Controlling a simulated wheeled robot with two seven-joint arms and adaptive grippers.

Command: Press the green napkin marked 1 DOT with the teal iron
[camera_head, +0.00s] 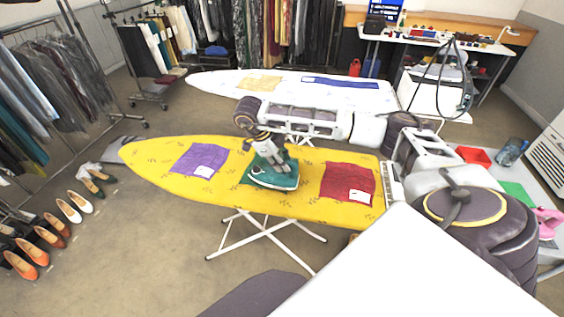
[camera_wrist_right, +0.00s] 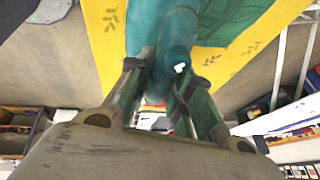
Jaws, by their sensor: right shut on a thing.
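The teal iron (camera_head: 274,180) is on the green napkin (camera_head: 256,172) in the middle of the yellow ironing board (camera_head: 160,152). The iron covers most of the napkin, and no dot mark can be read on it. My right gripper (camera_head: 270,152) comes down from above and is shut on the iron's handle. In the right wrist view the teal handle (camera_wrist_right: 160,50) lies between the two fingers of my right gripper (camera_wrist_right: 162,85). A purple napkin (camera_head: 198,160) lies to the left and a red napkin (camera_head: 348,183) to the right, each with a small white label. My left gripper is not in view.
A white ironing board (camera_head: 225,82) stands behind, with a yellow and a blue cloth on it. Clothes racks and a row of shoes (camera_head: 70,206) are at the left. A red tray (camera_head: 474,156) and a pink iron (camera_head: 548,222) are at the right.

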